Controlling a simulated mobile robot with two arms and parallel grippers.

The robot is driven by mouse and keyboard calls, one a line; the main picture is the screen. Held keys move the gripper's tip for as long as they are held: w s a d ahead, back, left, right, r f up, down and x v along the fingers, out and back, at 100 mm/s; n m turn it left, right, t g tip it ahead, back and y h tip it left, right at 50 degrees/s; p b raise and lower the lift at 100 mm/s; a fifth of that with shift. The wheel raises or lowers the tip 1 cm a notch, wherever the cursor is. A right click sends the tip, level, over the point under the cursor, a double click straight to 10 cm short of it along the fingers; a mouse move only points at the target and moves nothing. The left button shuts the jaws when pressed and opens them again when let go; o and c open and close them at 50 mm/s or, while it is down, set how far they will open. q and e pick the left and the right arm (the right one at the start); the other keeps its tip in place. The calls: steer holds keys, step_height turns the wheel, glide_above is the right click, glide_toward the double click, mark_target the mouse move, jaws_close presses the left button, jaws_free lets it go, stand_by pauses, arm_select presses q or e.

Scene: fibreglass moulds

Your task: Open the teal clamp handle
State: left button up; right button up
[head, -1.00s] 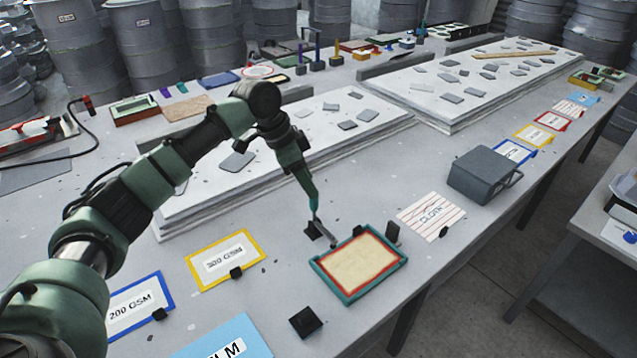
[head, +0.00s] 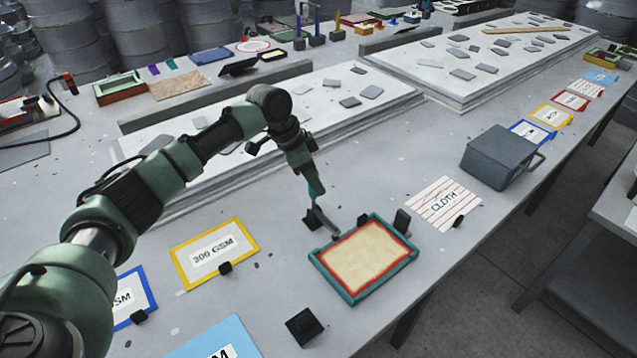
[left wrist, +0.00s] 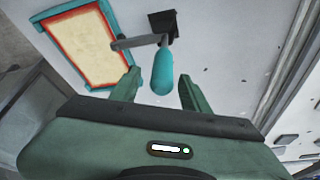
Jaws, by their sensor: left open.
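The teal clamp handle (left wrist: 162,72) stands out in the left wrist view, joined to a black clamp base (left wrist: 163,22) and a grey metal clamp arm (left wrist: 138,42). That arm points toward the teal-edged mould frame (left wrist: 92,8). In the head view the clamp base (head: 313,221) sits at the frame's (head: 344,297) far left corner. My left gripper (head: 316,192) hangs over the clamp; its fingers (left wrist: 160,90) are open, one on each side of the handle's rounded end. Contact cannot be told. In the head view the handle is mostly hidden by the fingers. My right gripper is not in view.
More black clamp blocks stand by the frame, one at its right (head: 402,221) and one in front (head: 304,326). A CLOTH sheet (head: 440,190) and a grey box (head: 500,155) lie to the right. A yellow-edged 300 GSM card (head: 181,266) lies left. A white slab (head: 395,103) lies behind.

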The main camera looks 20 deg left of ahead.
mark_target(314, 194)
arm_select(q)
steer(key=shift+x, duration=1.55)
jaws_close()
